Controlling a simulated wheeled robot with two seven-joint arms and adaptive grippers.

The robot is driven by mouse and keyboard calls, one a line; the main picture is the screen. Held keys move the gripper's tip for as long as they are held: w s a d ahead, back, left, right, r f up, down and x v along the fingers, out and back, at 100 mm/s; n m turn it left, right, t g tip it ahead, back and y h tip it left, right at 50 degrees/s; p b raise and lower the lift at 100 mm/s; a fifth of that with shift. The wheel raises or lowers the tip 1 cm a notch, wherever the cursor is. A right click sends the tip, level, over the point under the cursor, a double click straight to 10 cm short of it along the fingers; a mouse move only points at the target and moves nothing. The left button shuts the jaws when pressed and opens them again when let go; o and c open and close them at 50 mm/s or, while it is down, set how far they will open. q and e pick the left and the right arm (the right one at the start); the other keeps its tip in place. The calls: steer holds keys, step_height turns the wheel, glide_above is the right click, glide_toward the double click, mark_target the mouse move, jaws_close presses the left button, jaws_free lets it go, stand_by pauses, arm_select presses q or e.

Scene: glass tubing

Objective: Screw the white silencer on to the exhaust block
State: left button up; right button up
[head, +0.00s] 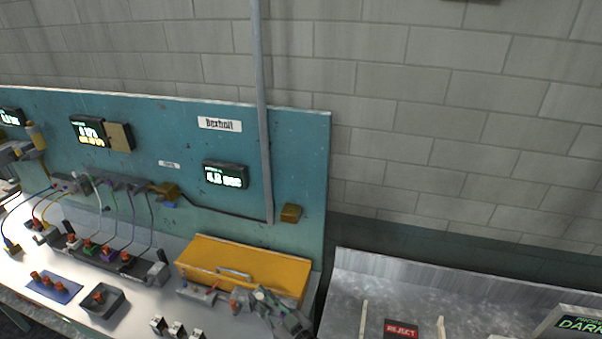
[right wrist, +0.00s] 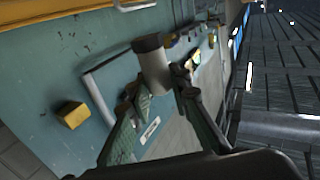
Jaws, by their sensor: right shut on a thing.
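My right gripper (head: 268,304) is low in the head view, in front of the yellow case. In the right wrist view my right gripper (right wrist: 160,98) is shut on a pale grey-white cylinder with a darker end, which looks like the silencer (right wrist: 153,68). In the head view a small pale piece, probably the silencer (head: 259,294), shows at the fingertips. A low grey block (head: 203,293) with small fittings lies just left of the gripper; I cannot tell whether it is the exhaust block. Contact between silencer and block cannot be made out. My left gripper is not in view.
The yellow case (head: 245,262) stands behind the gripper against the teal panel (head: 295,165). A valve row (head: 108,252) with tubes, a blue mat (head: 54,286) and a dark tray (head: 102,301) are left. A metal tray (head: 350,275) with a red reject label is right.

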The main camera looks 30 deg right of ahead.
steer(key=shift+w+d+r+p, duration=1.05)
steer(key=shift+w+d+r, duration=1.95)
steer(key=shift+d+r, duration=0.5)
steer(key=shift+w+d+r+p, duration=1.1)
steer(key=shift+w+d+r, duration=1.95)
steer(key=shift+d, duration=0.75)
steer(key=shift+w+d+r+p, duration=1.05)
steer(key=shift+w+d+r, duration=1.85)
steer(key=shift+d+r, duration=0.65)
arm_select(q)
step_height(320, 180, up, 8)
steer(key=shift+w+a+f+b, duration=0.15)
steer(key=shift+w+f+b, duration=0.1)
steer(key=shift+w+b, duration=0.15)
arm_select(e)
steer(key=shift+f, duration=1.05)
arm_select(q)
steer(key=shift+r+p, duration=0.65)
steer(key=shift+p, duration=0.05)
arm_select(e)
steer(key=shift+s+d, duration=0.1)
steer(key=shift+s, duration=0.05)
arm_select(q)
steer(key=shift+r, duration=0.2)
arm_select(e)
steer(key=shift+f, duration=0.25)
arm_select(q)
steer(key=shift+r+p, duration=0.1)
steer(key=shift+p, duration=0.2)
